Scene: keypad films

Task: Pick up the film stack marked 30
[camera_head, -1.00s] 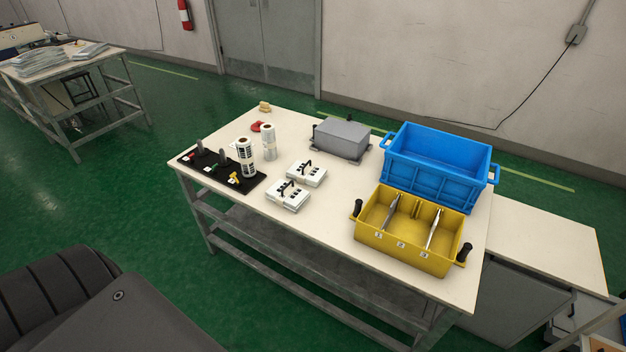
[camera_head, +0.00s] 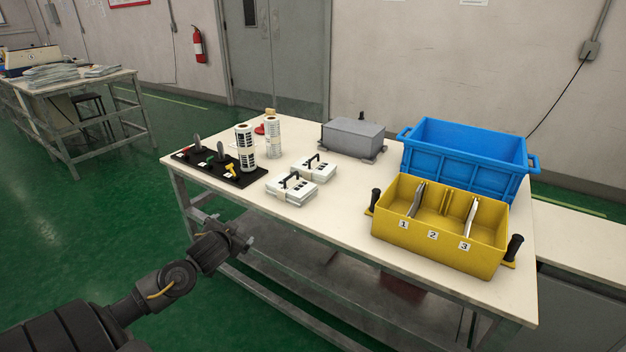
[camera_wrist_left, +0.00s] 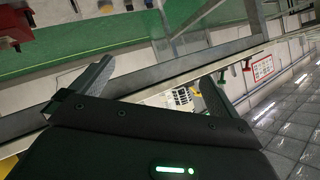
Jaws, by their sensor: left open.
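Two white film stacks with black handles lie on the table (camera_head: 340,212) in the head view, a nearer one (camera_head: 290,190) and a farther one (camera_head: 316,168). Their printed marks are too small to read, so I cannot tell which is marked 30. My left gripper (camera_head: 243,241) is beside the table's front edge, below the top and apart from both stacks. In the left wrist view its two fingers (camera_wrist_left: 150,88) are spread, with nothing held between them. My right gripper is not in view.
A black tool board (camera_head: 222,170) and two label rolls (camera_head: 245,148) stand left of the stacks. A grey box (camera_head: 352,138) is behind. A yellow bin (camera_head: 440,238) with slots numbered 1 to 3 and a blue crate (camera_head: 465,160) stand right. Bare tabletop lies before the stacks.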

